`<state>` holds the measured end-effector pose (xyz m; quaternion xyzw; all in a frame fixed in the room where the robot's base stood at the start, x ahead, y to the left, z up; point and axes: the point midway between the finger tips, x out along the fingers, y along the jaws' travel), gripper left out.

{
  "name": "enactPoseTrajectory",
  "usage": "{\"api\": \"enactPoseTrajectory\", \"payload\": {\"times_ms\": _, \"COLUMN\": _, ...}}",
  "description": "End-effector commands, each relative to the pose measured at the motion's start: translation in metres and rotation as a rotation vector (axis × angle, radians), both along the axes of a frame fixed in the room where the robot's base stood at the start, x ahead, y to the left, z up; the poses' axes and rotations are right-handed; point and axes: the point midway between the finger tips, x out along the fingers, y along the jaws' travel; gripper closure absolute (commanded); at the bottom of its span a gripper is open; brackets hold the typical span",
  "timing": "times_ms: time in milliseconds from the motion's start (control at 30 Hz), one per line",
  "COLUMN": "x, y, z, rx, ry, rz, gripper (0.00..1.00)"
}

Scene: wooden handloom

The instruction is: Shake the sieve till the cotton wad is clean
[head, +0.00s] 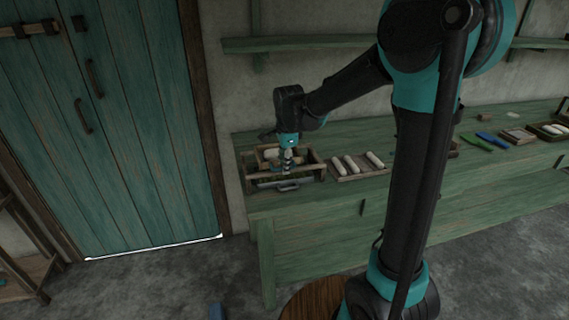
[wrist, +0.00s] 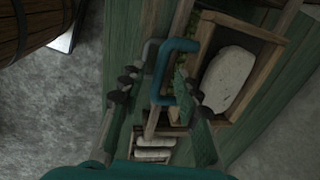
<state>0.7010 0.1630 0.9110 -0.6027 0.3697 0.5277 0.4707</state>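The sieve (wrist: 226,125) is a small wooden frame with a pale, rounded cotton wad (wrist: 230,80) lying in it. In the head view the wad (head: 271,154) shows beside my gripper, over a wooden box (head: 315,173). A dark teal U-shaped handle (wrist: 162,75) is at the sieve's left side in the wrist view. My gripper (wrist: 166,68) points down, its fingers apart on either side of the handle's bar. Small gaps seem to show beside the bar, so I see no firm hold. In the head view the fingertips (head: 287,167) are partly lost against the box.
A tray (head: 347,176) with several white rolls stands right of the box on the green bench (head: 330,225). Blue and green tools (head: 485,138) lie farther right. A teal door (head: 130,130) is at the left. A wooden barrel (wrist: 30,28) shows in the wrist view.

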Motion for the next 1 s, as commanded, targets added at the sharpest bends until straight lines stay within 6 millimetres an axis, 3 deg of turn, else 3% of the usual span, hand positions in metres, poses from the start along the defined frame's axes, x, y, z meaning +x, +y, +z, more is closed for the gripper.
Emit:
{"api": "enactPoseTrajectory", "payload": {"times_ms": 233, "x": 0.0002, "y": 0.0001, "z": -0.0006, "rx": 0.000, "ry": 0.000, "rz": 0.000, "gripper": 0.68}}
{"api": "enactPoseTrajectory", "payload": {"times_ms": 500, "x": 0.0002, "y": 0.0000, "z": -0.0004, "rx": 0.000, "ry": 0.000, "rz": 0.000, "gripper": 1.00}}
{"api": "enactPoseTrajectory", "payload": {"times_ms": 867, "x": 0.0001, "y": 0.0002, "z": -0.0002, "rx": 0.000, "ry": 0.000, "rz": 0.000, "gripper": 1.00}}
{"api": "enactPoseTrajectory", "payload": {"times_ms": 1000, "x": -0.0025, "y": 0.0098, "z": -0.0002, "rx": -0.001, "ry": 0.000, "rz": 0.003, "gripper": 1.00}}
